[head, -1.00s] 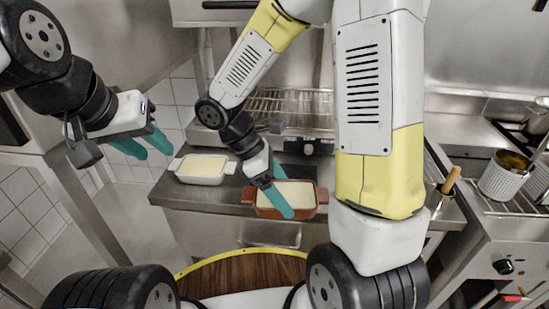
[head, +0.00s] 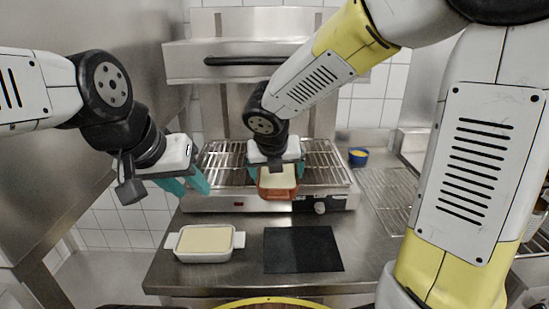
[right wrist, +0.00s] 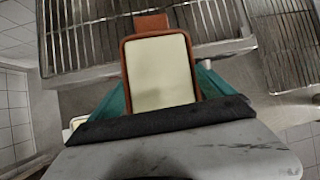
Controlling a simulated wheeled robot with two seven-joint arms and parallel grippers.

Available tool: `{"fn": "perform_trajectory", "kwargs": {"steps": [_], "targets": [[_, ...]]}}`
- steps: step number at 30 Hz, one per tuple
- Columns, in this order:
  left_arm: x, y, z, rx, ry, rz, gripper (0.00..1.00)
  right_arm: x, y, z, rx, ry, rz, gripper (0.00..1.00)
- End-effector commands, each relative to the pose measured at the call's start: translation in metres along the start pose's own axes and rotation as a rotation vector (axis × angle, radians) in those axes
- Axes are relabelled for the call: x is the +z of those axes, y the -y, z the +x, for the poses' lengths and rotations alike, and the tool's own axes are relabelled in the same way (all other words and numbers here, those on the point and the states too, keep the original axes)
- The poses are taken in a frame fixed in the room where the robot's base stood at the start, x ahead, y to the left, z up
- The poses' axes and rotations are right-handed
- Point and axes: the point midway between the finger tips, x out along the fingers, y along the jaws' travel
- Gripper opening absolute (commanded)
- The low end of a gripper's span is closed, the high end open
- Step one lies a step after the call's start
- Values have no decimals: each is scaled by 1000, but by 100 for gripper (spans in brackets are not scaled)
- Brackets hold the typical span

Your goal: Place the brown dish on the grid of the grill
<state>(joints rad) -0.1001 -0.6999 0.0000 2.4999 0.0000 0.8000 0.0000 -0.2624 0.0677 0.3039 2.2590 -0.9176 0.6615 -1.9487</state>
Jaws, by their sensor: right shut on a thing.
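The brown dish (head: 277,181), filled with something pale, is held by my right gripper (head: 276,170) at the front edge of the grill. In the right wrist view the brown dish (right wrist: 159,72) lies between teal fingers, its far handle pointing toward the grid (right wrist: 85,45). The grill (head: 265,198) is a steel unit with a wire grid (head: 222,160) on top. The dish appears raised at the grid's front middle; whether it touches the grid is unclear. My left gripper (head: 192,183) is empty, its two teal fingers apart, left of the grill.
A white dish (head: 205,243) with pale filling stands on the steel counter, front left. A black mat (head: 302,249) lies beside it. A hood (head: 255,58) hangs above the grill.

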Motion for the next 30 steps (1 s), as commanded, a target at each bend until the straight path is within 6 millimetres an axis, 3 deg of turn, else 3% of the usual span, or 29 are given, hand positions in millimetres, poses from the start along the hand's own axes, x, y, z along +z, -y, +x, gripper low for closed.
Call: {"fn": "perform_trajectory", "kwargs": {"steps": [5, 21, 30], "targets": [[0, 0, 0, 0, 0, 0, 36, 12, -3, 2, 25, 6, -37, 20], [0, 0, 0, 0, 0, 0, 36, 111, -19, 76, 25, 5, -40, 20], [0, 0, 0, 0, 0, 0, 36, 131, -22, 89, 25, 6, -39, 20]]}}
